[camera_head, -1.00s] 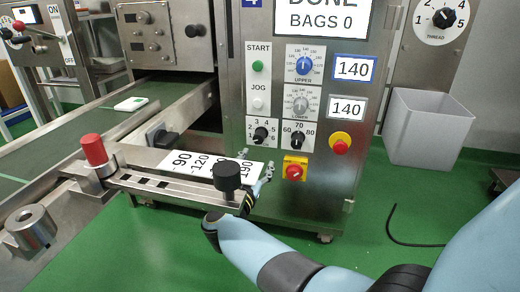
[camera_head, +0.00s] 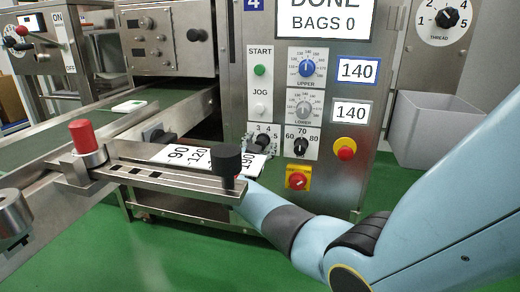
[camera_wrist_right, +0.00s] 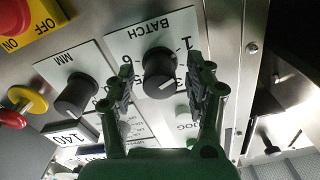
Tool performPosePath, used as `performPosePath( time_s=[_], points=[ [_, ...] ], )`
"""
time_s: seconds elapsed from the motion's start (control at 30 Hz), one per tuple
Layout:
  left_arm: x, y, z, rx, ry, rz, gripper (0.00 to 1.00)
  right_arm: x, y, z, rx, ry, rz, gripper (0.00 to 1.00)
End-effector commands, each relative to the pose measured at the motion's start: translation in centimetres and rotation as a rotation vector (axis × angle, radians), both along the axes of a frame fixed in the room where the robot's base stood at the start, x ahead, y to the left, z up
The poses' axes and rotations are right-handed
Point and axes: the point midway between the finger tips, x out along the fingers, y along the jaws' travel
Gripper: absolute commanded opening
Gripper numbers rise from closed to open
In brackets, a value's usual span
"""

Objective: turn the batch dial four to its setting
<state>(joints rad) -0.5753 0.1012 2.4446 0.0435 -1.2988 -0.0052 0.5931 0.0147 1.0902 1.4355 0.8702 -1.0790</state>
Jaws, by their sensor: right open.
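The batch dial is a black knob on a white numbered plate. In the head view the dial (camera_head: 262,140) is on the lower left of the steel panel marked 4, partly hidden by my right gripper. In the right wrist view the batch dial (camera_wrist_right: 158,74) faces the camera, its white mark pointing to the lower right. My right gripper (camera_wrist_right: 162,72) is open, with one finger on each side of the knob. I cannot tell whether the fingers touch it. My left gripper is not in view.
The MM dial (camera_wrist_right: 77,94) is close beside the batch dial; it also shows in the head view (camera_head: 300,145). A slotted rail with a black knob (camera_head: 227,160) stands in front of the panel.

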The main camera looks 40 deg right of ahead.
Motion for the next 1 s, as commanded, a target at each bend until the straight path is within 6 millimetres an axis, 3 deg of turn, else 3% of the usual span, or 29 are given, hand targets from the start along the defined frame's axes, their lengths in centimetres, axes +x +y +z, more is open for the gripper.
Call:
performPosePath(
  time_s=[0.2, 0.6, 1.0],
  points=[
    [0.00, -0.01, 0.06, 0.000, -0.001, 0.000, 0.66, 0.03, -0.03, 0.08, -0.001, -0.001, 0.000, 0.54],
    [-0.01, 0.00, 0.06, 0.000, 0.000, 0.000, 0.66, 0.00, -0.01, 0.04, 0.000, 0.000, 0.000, 0.01],
    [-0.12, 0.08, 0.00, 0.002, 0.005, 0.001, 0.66, -0.01, 0.00, 0.08, 0.051, -0.059, 0.000, 0.00]
  ],
)
